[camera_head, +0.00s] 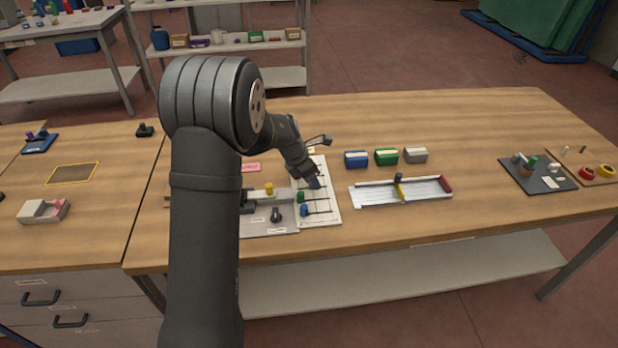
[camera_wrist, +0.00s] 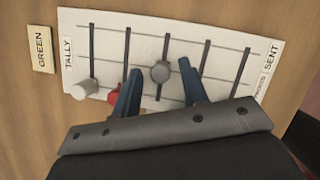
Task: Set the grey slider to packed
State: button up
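The white slider board (camera_head: 326,216) lies on the bench; it also shows in the wrist view (camera_wrist: 109,23), with several dark slots and thin cross lines. The round grey slider knob (camera_wrist: 160,71) sits partway along the middle visible slot. My gripper (camera_wrist: 160,66) is open, its blue fingers either side of the grey knob with gaps. In the head view my gripper (camera_head: 314,183) is low over the board and the grey knob cannot be made out. A small label (camera_wrist: 260,88), seemingly "PACKED", is at the board's right edge near "SENT" (camera_wrist: 270,57).
A white knob (camera_wrist: 84,90) and a partly hidden red knob (camera_wrist: 115,95) are left of my fingers. Green (camera_head: 300,197) and blue (camera_head: 304,210) knobs show in the head view. A grey panel (camera_head: 270,226) adjoins the board; a ruled tray (camera_head: 425,190) lies right.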

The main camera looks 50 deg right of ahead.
jog(key=v, duration=1.7)
jog(key=shift+a+r, duration=0.2)
jog(key=shift+w, duration=0.1)
jog(key=x, duration=1.7)
jog(key=shift+d+f, duration=0.2)
jog(key=shift+r, duration=0.1)
